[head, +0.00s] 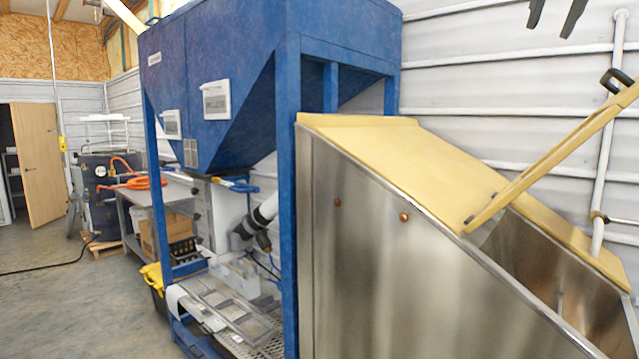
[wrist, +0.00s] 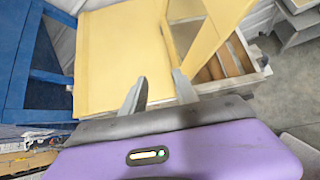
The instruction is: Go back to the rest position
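My gripper (head: 557,14) shows at the top right edge of the head view, with its two dark fingers apart and nothing between them. In the wrist view my gripper (wrist: 160,90) is also open and empty, above the yellow top of the steel hopper. The hopper (head: 370,250) has steel sides and a yellow sloped top (head: 385,155). Its yellow lid (head: 560,150) stands raised at an angle, with a dark handle (head: 617,80) near its upper end. The hopper's opening (head: 560,270) shows under the lid. The rest of my arm is out of view.
A large blue machine (head: 270,80) on posts stands directly left of the hopper. A white pipe (head: 607,140) runs down the wall behind the lid. Clear concrete floor (head: 80,310) lies at the left, with a dark drum (head: 100,190) and a cable farther back.

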